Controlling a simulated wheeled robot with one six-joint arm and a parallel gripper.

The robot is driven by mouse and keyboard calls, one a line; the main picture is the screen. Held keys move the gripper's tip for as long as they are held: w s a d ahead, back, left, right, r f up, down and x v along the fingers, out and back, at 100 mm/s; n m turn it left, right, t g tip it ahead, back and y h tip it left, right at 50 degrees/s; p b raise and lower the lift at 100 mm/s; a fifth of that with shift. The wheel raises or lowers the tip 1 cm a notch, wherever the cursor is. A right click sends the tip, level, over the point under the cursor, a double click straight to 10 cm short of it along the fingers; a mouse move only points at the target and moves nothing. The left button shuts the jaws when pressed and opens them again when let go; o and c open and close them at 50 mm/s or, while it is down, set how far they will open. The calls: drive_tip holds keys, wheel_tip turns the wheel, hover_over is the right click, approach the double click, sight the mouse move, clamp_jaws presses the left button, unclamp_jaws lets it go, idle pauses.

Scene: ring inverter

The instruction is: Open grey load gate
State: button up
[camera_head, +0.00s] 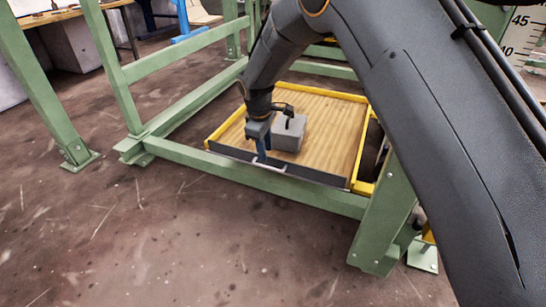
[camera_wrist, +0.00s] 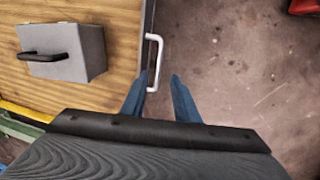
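The grey load gate (camera_head: 316,175) is a low dark panel along the front edge of a wooden platform (camera_head: 335,125) with yellow side rims. It stands upright. A pale bar handle (camera_wrist: 154,50) is on the gate's outer side, and part of it shows in the head view (camera_head: 274,167). My gripper (camera_head: 262,159) points down at the handle. In the wrist view its two blue fingers (camera_wrist: 160,83) are apart, with the near end of the handle showing between them. I cannot tell whether either finger touches it.
A grey block (camera_head: 290,132) with a black handle sits on the platform just behind the gate. Green frame beams (camera_head: 250,175) run in front of and around the platform. The floor (camera_head: 150,240) in front is clear.

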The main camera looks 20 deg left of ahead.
sight(268, 162)
drive_tip(key=f, duration=0.2)
drive_tip(key=w+f+b, duration=0.1)
drive_tip(key=f, duration=0.2)
drive_tip(key=f+b, duration=0.1)
drive_tip(key=f, duration=0.1)
drive_tip(key=shift+w+d+f, duration=0.25)
drive_tip(key=shift+w+f, duration=0.05)
drive_tip(key=shift+w, duration=0.05)
clamp_jaws()
